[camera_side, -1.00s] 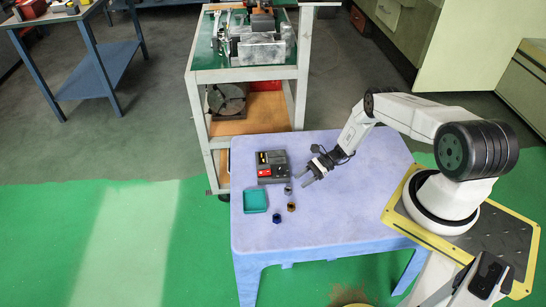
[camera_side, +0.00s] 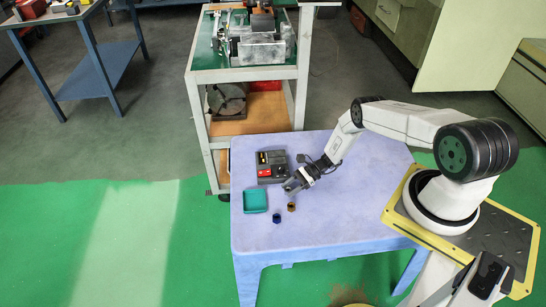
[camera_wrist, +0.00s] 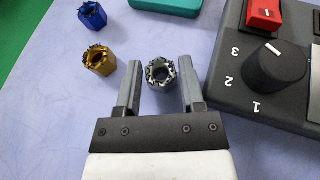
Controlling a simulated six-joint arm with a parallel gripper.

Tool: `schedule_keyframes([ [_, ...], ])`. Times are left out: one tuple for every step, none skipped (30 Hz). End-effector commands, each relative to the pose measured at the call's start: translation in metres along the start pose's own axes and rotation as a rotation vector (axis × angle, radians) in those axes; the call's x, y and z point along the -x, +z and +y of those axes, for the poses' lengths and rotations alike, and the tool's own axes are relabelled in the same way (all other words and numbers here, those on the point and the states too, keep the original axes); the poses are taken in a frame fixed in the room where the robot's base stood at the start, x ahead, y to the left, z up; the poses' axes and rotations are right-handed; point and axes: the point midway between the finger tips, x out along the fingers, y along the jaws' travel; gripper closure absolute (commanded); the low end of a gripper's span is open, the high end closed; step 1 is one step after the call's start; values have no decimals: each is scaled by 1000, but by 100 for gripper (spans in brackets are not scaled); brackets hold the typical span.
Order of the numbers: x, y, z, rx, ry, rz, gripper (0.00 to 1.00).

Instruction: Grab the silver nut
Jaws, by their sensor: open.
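The silver nut (camera_wrist: 162,74) stands on the lavender table in the wrist view, a castellated grey ring with a dark hole. My gripper (camera_wrist: 160,82) is open, with one finger on each side of the nut and the nut near the fingertips. I cannot tell whether either finger touches it. In the side view my gripper (camera_side: 288,188) is low over the table and hides the silver nut. A gold nut (camera_wrist: 98,60) stands just left of my left finger; it also shows in the side view (camera_side: 291,207).
A blue nut (camera_wrist: 92,16) stands beyond the gold one. A teal tray (camera_side: 255,201) lies on the table (camera_side: 330,215), left of the nuts. A dark control box (camera_side: 271,167) with a red switch and a knob (camera_wrist: 274,66) is close to my gripper's right in the wrist view.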

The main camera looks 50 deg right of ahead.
Motion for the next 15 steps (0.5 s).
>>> schedule_keyframes([
  [0,0,0,0,0,0,50],
  [0,0,0,0,0,0,50],
  [0,0,0,0,0,0,50],
  [0,0,0,0,0,0,50],
  [0,0,0,0,0,0,50],
  [0,0,0,0,0,0,50],
  [0,0,0,0,0,0,50],
  [0,0,0,0,0,0,50],
  [0,0,0,0,0,0,50],
  [0,0,0,0,0,0,50],
  [0,0,0,0,0,0,50],
  [0,0,0,0,0,0,59],
  [0,0,0,0,0,0,69],
  [0,0,0,0,0,0,78],
  [1,0,0,0,0,0,91],
])
